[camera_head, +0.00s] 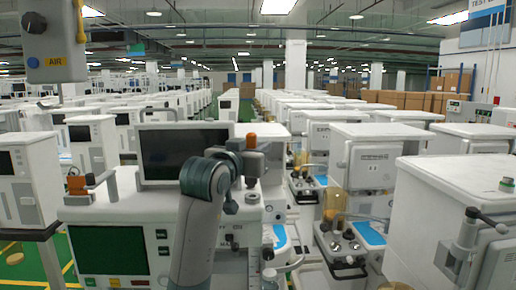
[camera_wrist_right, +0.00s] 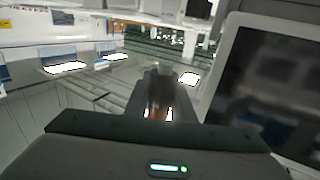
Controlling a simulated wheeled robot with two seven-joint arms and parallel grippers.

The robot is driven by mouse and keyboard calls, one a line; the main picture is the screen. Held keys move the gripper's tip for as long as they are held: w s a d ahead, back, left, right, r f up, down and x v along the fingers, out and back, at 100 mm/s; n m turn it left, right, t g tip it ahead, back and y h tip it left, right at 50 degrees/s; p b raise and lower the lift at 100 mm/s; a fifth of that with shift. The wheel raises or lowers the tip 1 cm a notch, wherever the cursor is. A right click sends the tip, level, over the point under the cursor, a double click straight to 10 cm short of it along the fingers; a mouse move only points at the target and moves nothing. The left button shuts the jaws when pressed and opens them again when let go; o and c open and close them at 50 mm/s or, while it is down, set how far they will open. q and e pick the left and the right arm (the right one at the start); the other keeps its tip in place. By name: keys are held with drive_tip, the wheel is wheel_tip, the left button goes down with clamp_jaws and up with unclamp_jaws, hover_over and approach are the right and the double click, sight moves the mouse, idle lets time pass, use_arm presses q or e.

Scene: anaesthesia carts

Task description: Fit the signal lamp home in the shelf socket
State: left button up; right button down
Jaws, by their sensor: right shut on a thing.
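The signal lamp (camera_head: 251,142), with an orange top and a grey body, stands upright just right of the dark monitor in the head view. My right gripper (camera_wrist_right: 158,78) is shut on it, and a blurred orange-brown part of it (camera_wrist_right: 155,102) shows between the fingers in the right wrist view. In the head view my grey right arm hides much of the gripper. The lamp is above the white cart's top shelf (camera_head: 130,203); I cannot tell whether it touches anything below. I cannot clearly make out the shelf socket. My left gripper is not in view.
The dark monitor (camera_head: 184,152) stands on the cart close to my right arm; a screen edge (camera_wrist_right: 235,75) fills the right of the wrist view. An orange and black fitting (camera_head: 77,185) sits at the shelf's left. More white carts (camera_head: 455,205) crowd the right.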

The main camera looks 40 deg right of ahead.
drive_tip(key=shift+d+f+b, duration=0.2)
drive_tip(key=shift+f+b, duration=1.45)
drive_tip(key=shift+f, duration=0.9)
drive_tip(key=shift+f+b, duration=0.3)
drive_tip(key=shift+f, duration=0.15)
drive_tip(key=shift+f+b, duration=0.55)
drive_tip(key=shift+f, duration=0.6)
idle(0.4)
drive_tip(key=c, duration=1.4)
unclamp_jaws()
drive_tip(key=shift+c, duration=0.2)
drive_tip(key=shift+a, duration=0.1)
